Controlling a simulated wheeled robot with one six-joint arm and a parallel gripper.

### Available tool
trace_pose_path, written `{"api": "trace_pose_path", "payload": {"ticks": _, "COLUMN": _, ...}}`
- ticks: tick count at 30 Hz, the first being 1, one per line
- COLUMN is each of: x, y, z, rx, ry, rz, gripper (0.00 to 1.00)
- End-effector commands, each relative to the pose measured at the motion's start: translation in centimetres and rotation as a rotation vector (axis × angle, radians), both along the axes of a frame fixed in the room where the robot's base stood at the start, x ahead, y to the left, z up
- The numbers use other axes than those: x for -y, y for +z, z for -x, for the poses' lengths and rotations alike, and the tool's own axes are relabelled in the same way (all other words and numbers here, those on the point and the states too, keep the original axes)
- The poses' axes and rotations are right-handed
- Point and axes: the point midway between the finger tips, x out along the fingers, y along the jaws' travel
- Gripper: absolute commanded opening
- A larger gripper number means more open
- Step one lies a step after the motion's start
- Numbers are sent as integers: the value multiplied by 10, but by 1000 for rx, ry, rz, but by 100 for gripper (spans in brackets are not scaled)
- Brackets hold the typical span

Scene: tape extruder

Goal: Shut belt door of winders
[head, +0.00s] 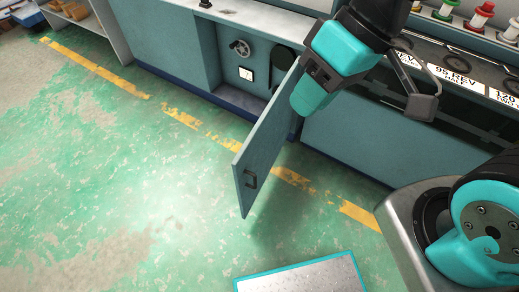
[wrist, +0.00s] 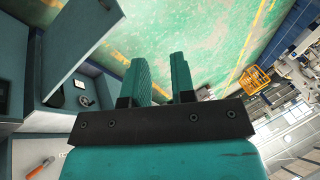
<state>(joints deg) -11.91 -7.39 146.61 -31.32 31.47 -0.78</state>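The blue belt door (head: 266,146) of the winder cabinet stands swung open, out over the floor, with its dark handle (head: 251,179) near the outer edge. The opening behind it shows a hand wheel (head: 240,47) and a white label (head: 246,73). In the wrist view, the door (wrist: 85,40) is left of my gripper (wrist: 160,62). The two teal fingers are apart with a gap and nothing between them. In the head view, my teal wrist is above and right of the door's hinge side; the fingers cannot be made out there.
Blue cabinets (head: 345,145) run on to the right, with coloured spools (head: 481,14) on top. A shelf (head: 95,25) stands at far left. The green floor (head: 130,185) left of the door is clear. An orange-handled tool (wrist: 38,168) lies at lower left in the wrist view.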

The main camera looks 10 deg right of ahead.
Motion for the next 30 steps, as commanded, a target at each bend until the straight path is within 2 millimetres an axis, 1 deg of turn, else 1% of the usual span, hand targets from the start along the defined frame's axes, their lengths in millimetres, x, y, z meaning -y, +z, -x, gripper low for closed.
{"api": "trace_pose_path", "payload": {"ticks": 1, "x": -4, "y": -29, "z": -12, "rx": -35, "ry": -39, "rz": -38, "gripper": 12}}
{"api": "trace_pose_path", "payload": {"ticks": 2, "x": -7, "y": -42, "z": -19, "rx": -48, "ry": -65, "rz": -67, "gripper": 5}}
{"api": "trace_pose_path", "payload": {"ticks": 3, "x": -11, "y": -59, "z": -29, "rx": -65, "ry": -104, "rz": -108, "gripper": 0}}
{"api": "trace_pose_path", "payload": {"ticks": 5, "x": -15, "y": -85, "z": -44, "rx": -86, "ry": -172, "rz": -168, "gripper": 0}}
{"api": "trace_pose_path", "payload": {"ticks": 6, "x": -17, "y": -103, "z": -53, "rx": -100, "ry": -220, "rz": -207, "gripper": 0}}
{"api": "trace_pose_path", "payload": {"ticks": 8, "x": -18, "y": -129, "z": -66, "rx": -121, "ry": -302, "rz": -261, "gripper": 0}}
{"api": "trace_pose_path", "payload": {"ticks": 9, "x": -17, "y": -147, "z": -75, "rx": -132, "ry": -363, "rz": -295, "gripper": 0}}
{"api": "trace_pose_path", "payload": {"ticks": 11, "x": -14, "y": -176, "z": -86, "rx": -150, "ry": -460, "rz": -341, "gripper": 0}}
{"api": "trace_pose_path", "payload": {"ticks": 12, "x": -11, "y": -195, "z": -93, "rx": -162, "ry": -529, "rz": -368, "gripper": 0}}
{"api": "trace_pose_path", "payload": {"ticks": 14, "x": -4, "y": -223, "z": -101, "rx": -174, "ry": -636, "rz": -401, "gripper": 0}}
{"api": "trace_pose_path", "payload": {"ticks": 15, "x": 1, "y": -241, "z": -106, "rx": -181, "ry": -707, "rz": -418, "gripper": 0}}
{"api": "trace_pose_path", "payload": {"ticks": 18, "x": 14, "y": -281, "z": -112, "rx": -196, "ry": -868, "rz": -444, "gripper": 0}}
{"api": "trace_pose_path", "payload": {"ticks": 21, "x": 26, "y": -309, "z": -114, "rx": -201, "ry": -990, "rz": -450, "gripper": 0}}
{"api": "trace_pose_path", "payload": {"ticks": 24, "x": 34, "y": -325, "z": -113, "rx": -204, "ry": -1064, "rz": -449, "gripper": 0}}
{"api": "trace_pose_path", "payload": {"ticks": 30, "x": 35, "y": -336, "z": -116, "rx": -199, "ry": -1092, "rz": -449, "gripper": 0}}
